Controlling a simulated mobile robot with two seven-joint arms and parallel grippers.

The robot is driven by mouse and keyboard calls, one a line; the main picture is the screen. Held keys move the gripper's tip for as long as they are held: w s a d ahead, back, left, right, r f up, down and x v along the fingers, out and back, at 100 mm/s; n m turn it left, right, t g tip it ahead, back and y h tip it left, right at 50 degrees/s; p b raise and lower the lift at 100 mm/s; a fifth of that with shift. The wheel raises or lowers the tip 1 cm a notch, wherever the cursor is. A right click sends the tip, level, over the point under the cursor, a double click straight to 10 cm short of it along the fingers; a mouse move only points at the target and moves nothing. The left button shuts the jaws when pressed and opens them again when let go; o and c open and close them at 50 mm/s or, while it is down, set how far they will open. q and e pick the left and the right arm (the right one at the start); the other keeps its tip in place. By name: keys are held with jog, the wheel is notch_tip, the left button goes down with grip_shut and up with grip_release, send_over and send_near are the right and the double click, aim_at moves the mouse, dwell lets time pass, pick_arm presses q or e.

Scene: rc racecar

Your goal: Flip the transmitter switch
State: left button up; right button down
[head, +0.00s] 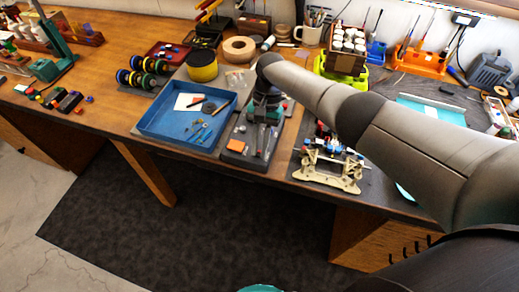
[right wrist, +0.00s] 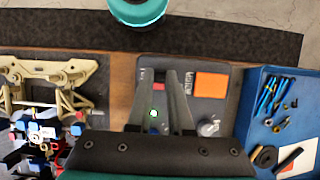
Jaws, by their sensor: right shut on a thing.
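The transmitter is a dark grey panel (head: 236,158) at the front edge of the bench, with an orange square on it. In the right wrist view the panel (right wrist: 208,112) also shows a grey knob (right wrist: 208,127) and a small lit green light (right wrist: 153,113) between my fingers. My right gripper (right wrist: 158,78) reaches down over the panel, its two dark fingers closed on a small part there, apparently the switch. A bit of red (right wrist: 158,87) shows between the fingertips; the switch itself is mostly hidden. In the head view my right gripper (head: 264,116) is partly hidden by its arm.
A blue tray (head: 160,128) with small tools stands left of the panel. The racecar chassis with a beige suspension part (head: 328,178) lies to its right. A yellow-black spool (head: 202,66), an organ-red parts tray (head: 166,52) and a green bin (head: 340,72) stand behind.

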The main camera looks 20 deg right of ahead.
jog(key=shift+a, duration=0.15)
jog(key=c, duration=0.8)
grip_release()
jog(key=shift+r, duration=0.1)
jog(key=v, duration=1.5)
